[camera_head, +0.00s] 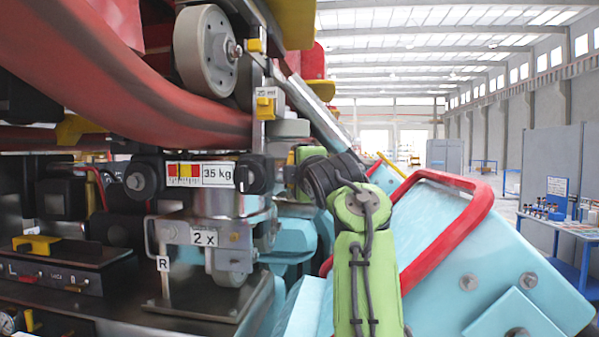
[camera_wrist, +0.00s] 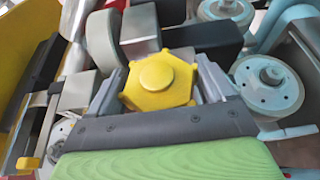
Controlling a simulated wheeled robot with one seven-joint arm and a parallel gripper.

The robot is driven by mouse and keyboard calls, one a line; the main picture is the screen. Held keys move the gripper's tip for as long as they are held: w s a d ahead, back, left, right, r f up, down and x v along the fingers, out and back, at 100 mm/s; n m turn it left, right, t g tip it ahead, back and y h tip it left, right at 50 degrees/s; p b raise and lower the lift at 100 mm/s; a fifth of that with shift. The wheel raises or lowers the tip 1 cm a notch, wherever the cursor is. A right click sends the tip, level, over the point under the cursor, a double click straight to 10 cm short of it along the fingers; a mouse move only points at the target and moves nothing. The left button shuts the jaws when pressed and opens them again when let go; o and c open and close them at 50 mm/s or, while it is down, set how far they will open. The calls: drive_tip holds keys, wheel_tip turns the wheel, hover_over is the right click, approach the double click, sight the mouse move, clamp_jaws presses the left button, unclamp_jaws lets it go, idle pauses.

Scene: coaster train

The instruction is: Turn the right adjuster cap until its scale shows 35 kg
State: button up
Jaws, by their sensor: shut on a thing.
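A yellow, lobed adjuster cap (camera_wrist: 157,80) with a round raised centre fills the middle of the wrist view. My gripper (camera_wrist: 160,68) is shut on it, with a grey finger on each side. In the head view my green arm reaches in from below, and its dark wrist is turned toward the right end of the scale. The scale plate (camera_head: 200,174) has red and yellow bands with tick marks and the print "35 kg". I cannot make out a pointer on it. I cannot pick out the cap in the head view.
A "2 x" bracket (camera_head: 203,238) and an "R" tag (camera_head: 163,264) sit below the scale. A grey wheel (camera_head: 205,52) and red rail (camera_head: 150,92) hang above. A light-blue body with a red tube (camera_head: 450,235) stands close right of my arm. Wheels (camera_wrist: 268,84) flank the cap.

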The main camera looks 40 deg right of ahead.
drive_tip(key=o, duration=0.9)
drive_tip(key=b+v, duration=0.3)
drive_tip(key=v, duration=1.2)
drive_tip(key=shift+s+a+b, duration=0.2)
drive_tip(key=shift+s+b, duration=0.15)
